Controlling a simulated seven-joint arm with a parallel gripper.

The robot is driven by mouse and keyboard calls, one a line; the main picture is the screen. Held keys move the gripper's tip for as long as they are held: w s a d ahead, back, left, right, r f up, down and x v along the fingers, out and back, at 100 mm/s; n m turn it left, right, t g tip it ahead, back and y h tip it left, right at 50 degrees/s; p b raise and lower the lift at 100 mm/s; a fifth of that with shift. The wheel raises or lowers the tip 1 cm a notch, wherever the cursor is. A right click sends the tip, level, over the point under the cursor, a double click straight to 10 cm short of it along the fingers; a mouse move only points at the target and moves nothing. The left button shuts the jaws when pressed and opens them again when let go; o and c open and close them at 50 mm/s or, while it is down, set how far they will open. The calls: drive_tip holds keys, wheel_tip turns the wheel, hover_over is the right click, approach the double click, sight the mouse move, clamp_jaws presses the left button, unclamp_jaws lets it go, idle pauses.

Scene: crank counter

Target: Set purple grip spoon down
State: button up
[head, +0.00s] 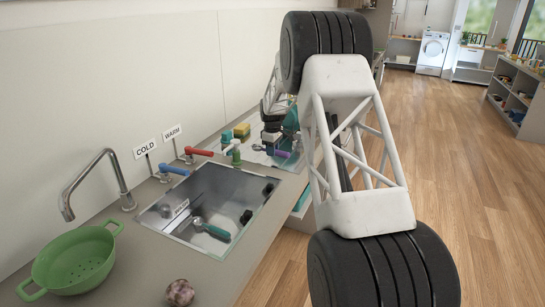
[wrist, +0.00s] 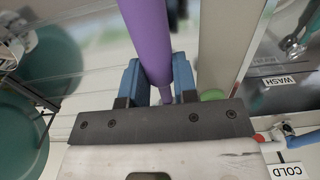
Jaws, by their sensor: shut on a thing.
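My gripper (wrist: 160,75) has its blue fingers shut on the purple grip of the spoon (wrist: 148,35). The grip runs up out of the wrist view, and the spoon's metal end is not seen there. In the head view the purple grip (head: 283,154) shows small, beyond the sink, with a metal spoon end to its left. My gripper (head: 271,137) is just above it, partly hidden by my arm. I cannot tell whether the spoon touches the surface under it.
A sink (head: 225,190) with a "WASH" label holds a teal-handled spoon (head: 211,229). A sponge (head: 241,131) is close to my gripper. A green colander (head: 75,260) and a mottled ball (head: 180,292) sit on the near counter.

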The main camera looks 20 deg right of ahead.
drive_tip(key=shift+f, duration=1.45)
drive_tip(key=shift+f, duration=0.15)
drive_tip(key=o, duration=0.9)
wheel_tip(320, 180, up, 12)
drive_tip(key=shift+r, duration=0.2)
drive_tip(key=shift+s, duration=0.1)
